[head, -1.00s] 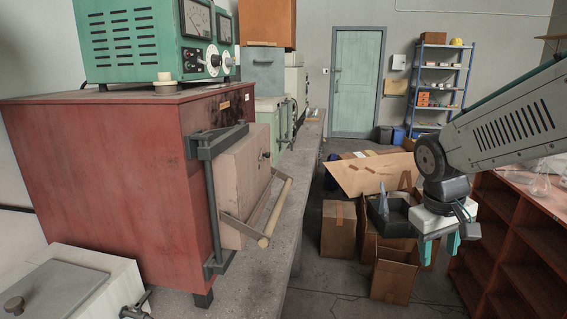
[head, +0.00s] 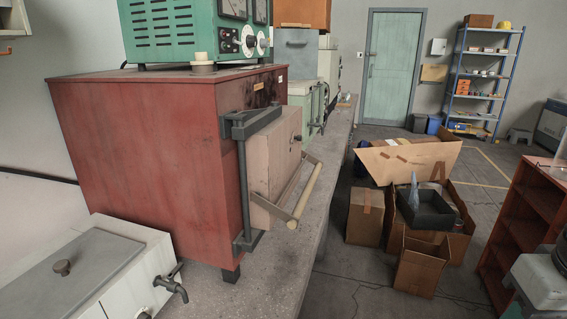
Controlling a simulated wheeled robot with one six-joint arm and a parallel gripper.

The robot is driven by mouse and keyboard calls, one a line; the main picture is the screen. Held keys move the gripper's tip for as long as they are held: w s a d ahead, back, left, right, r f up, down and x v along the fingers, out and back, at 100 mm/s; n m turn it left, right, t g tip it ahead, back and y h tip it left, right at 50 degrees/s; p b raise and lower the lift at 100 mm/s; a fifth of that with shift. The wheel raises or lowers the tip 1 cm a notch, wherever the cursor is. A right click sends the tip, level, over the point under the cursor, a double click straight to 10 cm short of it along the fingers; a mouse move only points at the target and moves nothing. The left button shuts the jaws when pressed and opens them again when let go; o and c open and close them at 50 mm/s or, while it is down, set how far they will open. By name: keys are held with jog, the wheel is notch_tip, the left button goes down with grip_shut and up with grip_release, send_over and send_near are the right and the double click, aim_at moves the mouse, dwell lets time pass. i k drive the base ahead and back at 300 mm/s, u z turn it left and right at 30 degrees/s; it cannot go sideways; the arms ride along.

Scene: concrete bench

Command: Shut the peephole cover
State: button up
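The red furnace (head: 150,140) stands on the concrete bench, seen from its side and front edge. Its pale door (head: 278,150) is seen at a steep angle, with a dark hinge bracket on the near side and a wooden bar handle (head: 305,193) in front. A small dark fitting (head: 297,138) on the door face may be the peephole cover. It is too small and oblique to tell its position. My gripper's fingers are not in view.
A green instrument box (head: 190,32) sits on the furnace. A white tank with a tap (head: 172,285) stands nearer on the bench (head: 275,275). Cardboard boxes (head: 420,265) lie on the floor, with a red-brown shelf unit (head: 520,225) at right.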

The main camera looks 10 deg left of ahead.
aim_at(299, 137)
jog(key=u, duration=0.05)
jog(key=k, duration=0.5)
jog(key=z, duration=1.15)
jog(key=i, duration=1.05)
jog(key=u, duration=1.95)
